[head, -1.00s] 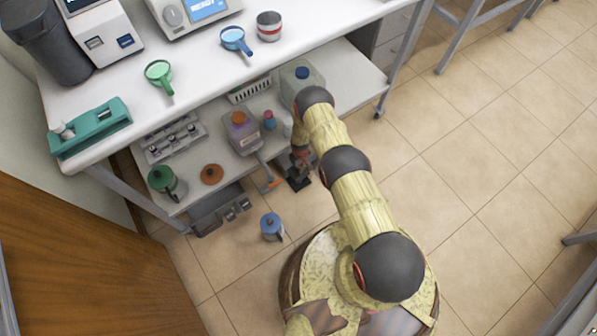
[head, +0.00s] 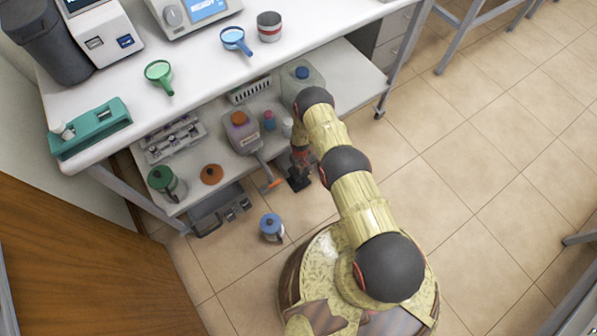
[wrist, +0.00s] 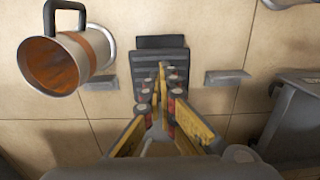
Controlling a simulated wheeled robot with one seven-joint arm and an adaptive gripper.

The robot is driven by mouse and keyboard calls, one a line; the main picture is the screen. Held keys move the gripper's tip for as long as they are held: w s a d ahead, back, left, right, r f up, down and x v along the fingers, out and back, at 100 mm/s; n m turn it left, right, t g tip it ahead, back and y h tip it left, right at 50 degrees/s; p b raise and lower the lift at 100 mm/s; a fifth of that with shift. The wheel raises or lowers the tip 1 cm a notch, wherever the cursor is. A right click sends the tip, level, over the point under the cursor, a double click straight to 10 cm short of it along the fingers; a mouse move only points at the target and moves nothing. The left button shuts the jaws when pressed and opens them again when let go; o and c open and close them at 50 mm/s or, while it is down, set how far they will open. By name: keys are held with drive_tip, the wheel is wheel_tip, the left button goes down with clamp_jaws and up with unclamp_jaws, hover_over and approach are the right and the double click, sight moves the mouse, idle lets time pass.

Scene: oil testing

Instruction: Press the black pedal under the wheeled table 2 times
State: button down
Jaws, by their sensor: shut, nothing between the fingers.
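The wheeled table (head: 190,75) is white with a lower shelf, and a caster shows at its right end. The black pedal (wrist: 160,42) is a ribbed dark plate on the tiled floor, in the upper middle of the wrist view. In the head view the pedal (head: 298,183) shows in part beside the shelf's front edge, below my gripper (head: 301,163). In the wrist view my gripper (wrist: 163,74) is shut and empty, with its fingertips over the ribbed plate. I cannot tell whether they touch it.
A dark grey bin (wrist: 292,112) is at the right. A blue-lidded jug (head: 271,227) stands on the floor near my base. Bottles and racks fill the shelf.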

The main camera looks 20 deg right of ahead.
drive_tip(key=shift+f, duration=0.1)
idle(0.3)
drive_tip(key=shift+f, duration=2.05)
drive_tip(key=shift+r, duration=0.15)
drive_tip(key=shift+r+p, duration=0.95)
drive_tip(key=shift+r, duration=0.4)
